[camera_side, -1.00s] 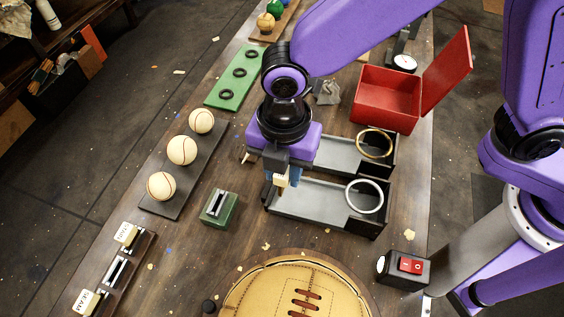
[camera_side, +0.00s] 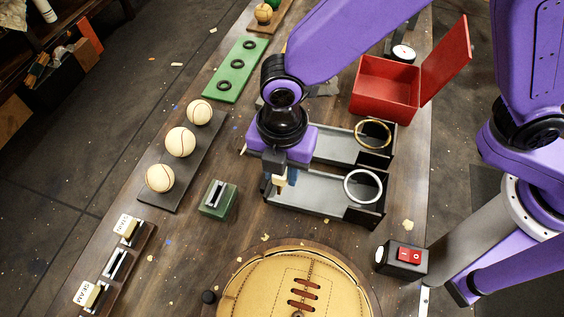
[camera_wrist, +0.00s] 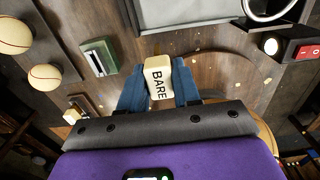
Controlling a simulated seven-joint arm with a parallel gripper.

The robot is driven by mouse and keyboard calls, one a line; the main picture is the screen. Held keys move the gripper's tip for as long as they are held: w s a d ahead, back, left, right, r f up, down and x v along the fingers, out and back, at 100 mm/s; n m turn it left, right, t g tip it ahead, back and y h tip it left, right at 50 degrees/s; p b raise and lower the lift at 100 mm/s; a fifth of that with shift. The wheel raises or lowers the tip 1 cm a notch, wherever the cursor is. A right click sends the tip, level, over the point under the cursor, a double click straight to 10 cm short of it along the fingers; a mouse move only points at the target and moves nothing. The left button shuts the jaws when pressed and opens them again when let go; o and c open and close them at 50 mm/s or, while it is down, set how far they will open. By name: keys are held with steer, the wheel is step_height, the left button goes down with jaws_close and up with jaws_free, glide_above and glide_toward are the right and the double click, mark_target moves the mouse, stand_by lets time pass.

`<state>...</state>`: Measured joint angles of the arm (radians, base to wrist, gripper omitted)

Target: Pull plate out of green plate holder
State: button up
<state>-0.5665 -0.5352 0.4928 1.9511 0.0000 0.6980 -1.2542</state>
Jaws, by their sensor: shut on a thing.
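My gripper (camera_side: 279,184) is shut on a small cream plate (camera_wrist: 158,78) marked BARE. The plate sits between the blue fingers in the wrist view, and it shows small below the wrist in the side view (camera_side: 280,181). The green plate holder (camera_side: 231,203) stands on the table to the left of and a little nearer than my gripper. It also shows at upper left in the wrist view (camera_wrist: 87,51). Its top slot looks empty, and the held plate is apart from it. The fingertips are partly hidden in the side view.
Two black trays with rings (camera_side: 345,213) lie right beside and behind my gripper. A dark rack (camera_side: 119,290) with SEAM plates is at lower left. Balls on a dark strip (camera_side: 204,157), a big round leather disc (camera_side: 262,292) and a red-switch box (camera_side: 388,260) surround the area.

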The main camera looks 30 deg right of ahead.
mark_target(282, 180)
steer(key=shift+f, duration=1.7)
